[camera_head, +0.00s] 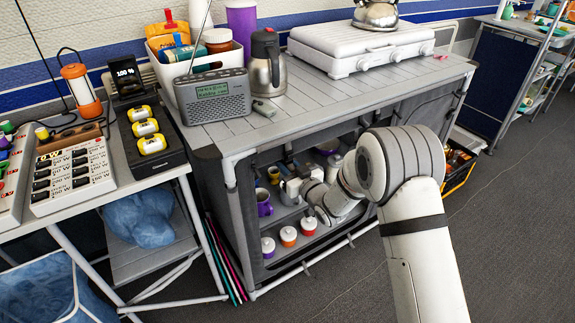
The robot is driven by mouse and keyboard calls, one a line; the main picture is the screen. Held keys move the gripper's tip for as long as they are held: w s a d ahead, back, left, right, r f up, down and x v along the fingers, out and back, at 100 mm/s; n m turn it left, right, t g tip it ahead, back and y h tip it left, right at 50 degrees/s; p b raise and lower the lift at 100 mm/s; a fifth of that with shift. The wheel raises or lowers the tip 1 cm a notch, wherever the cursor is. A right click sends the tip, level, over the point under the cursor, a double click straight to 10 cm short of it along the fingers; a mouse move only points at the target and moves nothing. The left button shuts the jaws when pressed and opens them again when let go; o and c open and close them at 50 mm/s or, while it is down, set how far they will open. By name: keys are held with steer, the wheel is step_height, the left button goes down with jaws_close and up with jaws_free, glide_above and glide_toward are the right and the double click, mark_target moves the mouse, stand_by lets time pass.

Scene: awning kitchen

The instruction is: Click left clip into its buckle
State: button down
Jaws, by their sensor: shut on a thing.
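My gripper (284,184) is at the open front of the grey fabric cabinet (216,195), near its left side and at upper shelf height. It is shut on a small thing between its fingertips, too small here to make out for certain. I cannot pick out the left clip or its buckle. My wrist and forearm cover the right part of the cabinet opening.
The cabinet's left front post (229,175) is close by. A radio (213,95) and steel jug (266,62) stand on top.

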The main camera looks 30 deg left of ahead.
steer(key=shift+w+r, duration=0.25)
steer(key=shift+r, duration=0.2)
steer(key=c, duration=1.4)
jaws_free()
steer(key=shift+d, duration=0.15)
steer(key=shift+c, duration=0.2)
steer(key=shift+o, duration=0.6)
steer(key=shift+s+f, duration=0.1)
steer(key=shift+f, duration=0.05)
steer(key=shift+s, duration=0.1)
steer(key=v, duration=0.7)
steer(key=shift+d+p, duration=0.35)
steer(key=shift+p, duration=0.05)
steer(key=shift+s, duration=0.1)
